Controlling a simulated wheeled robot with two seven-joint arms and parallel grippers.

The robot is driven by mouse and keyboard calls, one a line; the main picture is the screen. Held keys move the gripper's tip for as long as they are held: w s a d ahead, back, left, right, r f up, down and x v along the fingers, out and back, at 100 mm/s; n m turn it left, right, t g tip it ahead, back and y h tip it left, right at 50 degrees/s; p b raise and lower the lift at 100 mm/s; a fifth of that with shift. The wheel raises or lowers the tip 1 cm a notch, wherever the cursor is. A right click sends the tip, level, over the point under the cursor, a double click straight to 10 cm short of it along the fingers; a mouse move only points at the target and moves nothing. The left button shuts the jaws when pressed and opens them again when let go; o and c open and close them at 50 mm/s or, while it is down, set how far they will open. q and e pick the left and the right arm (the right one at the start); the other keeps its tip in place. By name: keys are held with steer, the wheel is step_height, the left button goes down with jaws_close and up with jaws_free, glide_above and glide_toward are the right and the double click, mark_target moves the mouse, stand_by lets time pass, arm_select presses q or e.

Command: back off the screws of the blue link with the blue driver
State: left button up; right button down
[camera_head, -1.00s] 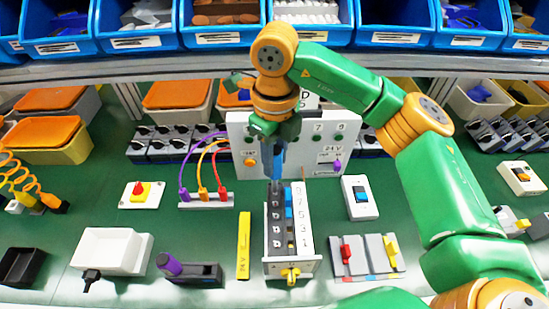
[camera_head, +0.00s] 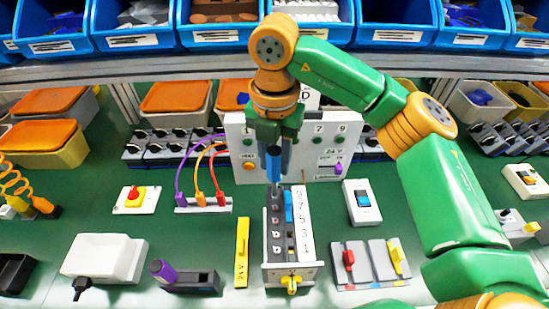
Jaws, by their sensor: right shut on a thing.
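My right gripper (camera_head: 275,146) points down over the far end of the terminal block and is shut on the blue driver (camera_head: 273,164). The driver stands about upright, its thin shaft pointing down at the far end of the dark screw row. Whether its tip touches a screw is too small to tell. The blue link (camera_head: 288,206) lies along the terminal block (camera_head: 279,252), just right of the driver's tip, beside the white number strip (camera_head: 302,218). The link's screws cannot be made out clearly. My left gripper is not in view.
A grey panel (camera_head: 236,131) with lamps stands behind the gripper. Purple, orange and red plugs (camera_head: 203,202) are to the left. A yellow bar (camera_head: 242,252) lies left of the block. A blue rocker switch (camera_head: 362,199) and red and yellow levers (camera_head: 371,262) are to the right.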

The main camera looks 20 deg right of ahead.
steer(key=shift+f, duration=0.1)
stand_by(0.3)
steer(key=shift+f+b, duration=0.35)
steer(key=shift+b, duration=0.05)
steer(key=shift+r+n+p, duration=0.2)
steer(key=shift+n+p, duration=0.15)
steer(key=shift+n, duration=1.95)
steer(key=shift+f, duration=0.1)
steer(key=shift+f, duration=0.1)
